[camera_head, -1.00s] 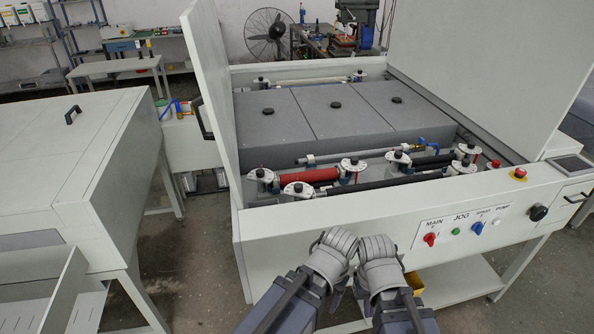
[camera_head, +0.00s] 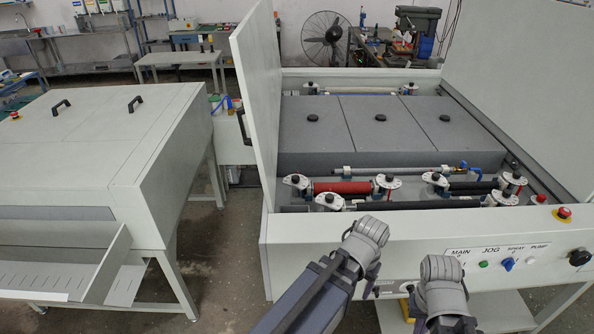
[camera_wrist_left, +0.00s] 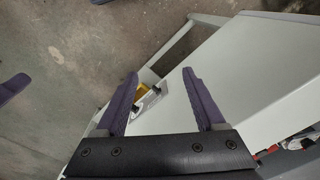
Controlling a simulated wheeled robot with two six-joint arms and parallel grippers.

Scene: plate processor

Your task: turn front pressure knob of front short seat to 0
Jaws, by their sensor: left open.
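The roller seats are white brackets with black knobs along the front of the open machine. One pair (camera_head: 298,181) and (camera_head: 386,182) flanks a red roller (camera_head: 342,187). Another pair (camera_head: 437,180) and (camera_head: 512,180) flanks a short black roller. A front pair (camera_head: 328,199) and (camera_head: 500,197) carries a longer black roller. I cannot tell which knob is the front pressure knob, nor read any scale. My left gripper (camera_wrist_left: 166,92) is open and empty in the left wrist view, pointing at the machine's side and floor. My right gripper's fingers are hidden behind its wrist (camera_head: 440,275).
The machine's front panel (camera_head: 400,245) has switches and a red emergency button (camera_head: 564,212). A tall raised side panel (camera_head: 257,95) stands at the machine's left. A second white machine (camera_head: 110,150) stands left, with a floor gap between.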

